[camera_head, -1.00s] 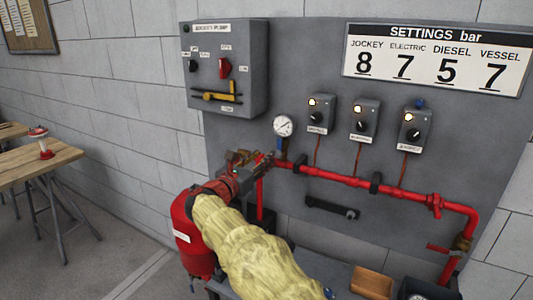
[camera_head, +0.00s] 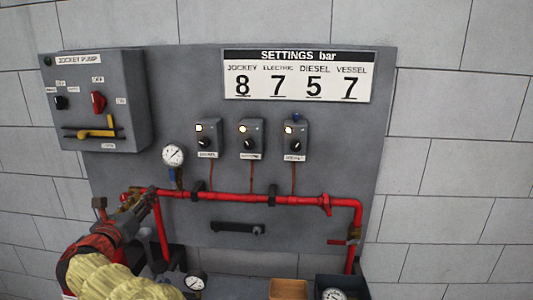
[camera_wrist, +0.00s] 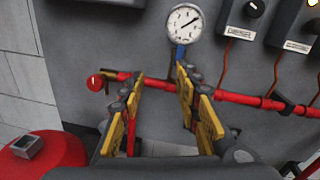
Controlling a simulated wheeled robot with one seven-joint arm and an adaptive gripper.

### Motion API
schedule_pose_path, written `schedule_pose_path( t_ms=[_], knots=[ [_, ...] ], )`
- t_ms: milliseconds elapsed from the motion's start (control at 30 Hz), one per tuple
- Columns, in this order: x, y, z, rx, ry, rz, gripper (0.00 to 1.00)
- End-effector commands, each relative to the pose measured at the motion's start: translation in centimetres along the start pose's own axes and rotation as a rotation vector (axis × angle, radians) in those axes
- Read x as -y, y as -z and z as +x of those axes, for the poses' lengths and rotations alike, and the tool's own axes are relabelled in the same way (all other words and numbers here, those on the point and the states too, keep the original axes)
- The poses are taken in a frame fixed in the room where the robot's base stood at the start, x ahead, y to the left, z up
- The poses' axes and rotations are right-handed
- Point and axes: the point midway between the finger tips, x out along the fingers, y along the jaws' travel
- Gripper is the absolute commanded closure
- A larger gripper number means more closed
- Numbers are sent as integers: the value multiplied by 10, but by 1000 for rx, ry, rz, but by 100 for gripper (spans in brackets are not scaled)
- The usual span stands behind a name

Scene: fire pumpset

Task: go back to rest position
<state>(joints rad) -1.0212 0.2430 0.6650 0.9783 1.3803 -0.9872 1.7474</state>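My gripper (camera_head: 142,205) is at the left end of the red pipe in the head view, on the end of my yellow-sleeved arm. In the wrist view my gripper (camera_wrist: 160,105) has its two yellow-padded fingers apart, with nothing held between them. The red pipe (camera_wrist: 240,98) passes behind the fingers. A pressure gauge (camera_wrist: 185,22) with a blue fitting stands just beyond and above the fingertips. The gauge also shows in the head view (camera_head: 173,155), above and right of my gripper.
The grey panel (camera_head: 350,150) carries a jockey pump box (camera_head: 98,98), three pressure switches (camera_head: 250,139), a settings sign (camera_head: 296,76) and a black wrench (camera_head: 237,228). A wooden box (camera_head: 288,289) and a dark bin (camera_head: 342,284) sit below. A red vessel (camera_wrist: 45,155) is at lower left.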

Motion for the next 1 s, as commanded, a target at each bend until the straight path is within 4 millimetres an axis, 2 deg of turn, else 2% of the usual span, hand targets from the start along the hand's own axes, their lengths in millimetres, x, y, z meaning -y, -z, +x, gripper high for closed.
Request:
schedule_pose_path(
  t_ms=[67,167,200,267,333,433,467,533,667,700,767,1000],
  knots=[
    [-32,7,-3,15,-115,-177,67],
    [-78,35,-17,54,-298,-469,67],
    [-94,45,-26,80,-374,-587,67],
    [-113,55,-46,133,-490,-765,67],
    [-123,68,-69,208,-622,-981,67],
    [-110,89,-99,329,-802,-1295,67],
    [-99,95,-107,367,-854,-1387,67],
    [-66,112,-129,457,-974,-1595,67],
    [12,142,-164,592,-1161,-1896,67],
    [37,150,-173,622,-1208,-1967,67],
    [74,163,-188,661,-1279,-2062,67],
    [225,203,-247,730,-1534,-2333,67]
  ],
)
